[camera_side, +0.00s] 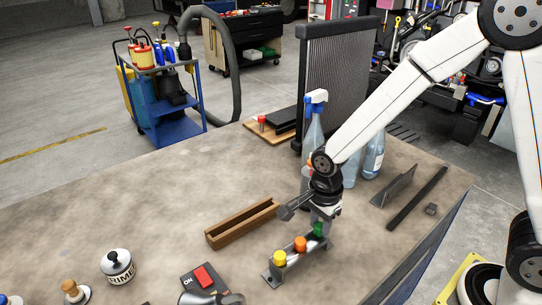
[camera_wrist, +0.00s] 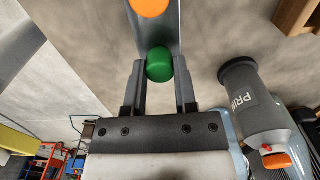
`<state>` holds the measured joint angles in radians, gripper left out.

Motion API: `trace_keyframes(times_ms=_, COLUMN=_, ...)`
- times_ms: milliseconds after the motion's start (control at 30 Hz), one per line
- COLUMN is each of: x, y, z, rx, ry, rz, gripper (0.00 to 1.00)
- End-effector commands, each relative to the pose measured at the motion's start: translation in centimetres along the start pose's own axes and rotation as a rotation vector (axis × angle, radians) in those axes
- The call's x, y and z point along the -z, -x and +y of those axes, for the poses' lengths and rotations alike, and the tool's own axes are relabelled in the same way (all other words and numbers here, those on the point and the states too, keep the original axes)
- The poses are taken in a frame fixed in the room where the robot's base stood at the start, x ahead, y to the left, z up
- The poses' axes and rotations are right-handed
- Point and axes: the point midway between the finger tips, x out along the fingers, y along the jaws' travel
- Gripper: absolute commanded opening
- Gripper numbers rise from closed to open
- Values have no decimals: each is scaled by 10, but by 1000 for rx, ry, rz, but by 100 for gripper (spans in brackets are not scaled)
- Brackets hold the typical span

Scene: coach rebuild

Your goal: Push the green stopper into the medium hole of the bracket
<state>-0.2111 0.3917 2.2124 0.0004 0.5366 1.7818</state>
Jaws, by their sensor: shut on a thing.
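The metal bracket (camera_side: 291,262) stands on the bench, with a yellow stopper (camera_side: 279,258), an orange stopper (camera_side: 300,244) and the green stopper (camera_side: 319,229) in a row along it. My gripper (camera_wrist: 159,72) is shut on the green stopper (camera_wrist: 159,64), at the bracket's far right end. The green stopper is over or in the bracket there; I cannot tell how deep it sits. In the wrist view the orange stopper (camera_wrist: 149,5) is just beyond it on the bracket (camera_wrist: 157,28). The holes themselves are hidden.
A wooden tray (camera_side: 241,226) lies left of my gripper. Spray bottles (camera_side: 373,160) and a radiator (camera_side: 335,75) stand behind it. A red switch (camera_side: 204,277) and a PRIME can (camera_side: 117,267) are at the front left. Metal pieces (camera_side: 417,199) lie right.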

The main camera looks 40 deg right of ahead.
Motion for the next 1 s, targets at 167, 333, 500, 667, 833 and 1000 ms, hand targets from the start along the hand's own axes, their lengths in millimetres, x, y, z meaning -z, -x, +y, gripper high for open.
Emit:
trace_keyframes(times_ms=167, x=0, y=-2, z=0, rx=-1, ry=0, rz=0, gripper=0)
trace_keyframes(times_ms=333, x=0, y=-3, z=0, rx=-1, ry=0, rz=0, gripper=48)
trace_keyframes(times_ms=500, x=0, y=-3, z=0, rx=-1, ry=0, rz=0, gripper=76)
trace_keyframes(times_ms=667, x=0, y=-3, z=0, rx=-1, ry=0, rz=0, gripper=79)
trace_keyframes(times_ms=833, x=0, y=-3, z=0, rx=-1, ry=0, rz=0, gripper=100)
trace_keyframes(times_ms=1000, x=0, y=-2, z=0, rx=0, ry=0, rz=0, gripper=100)
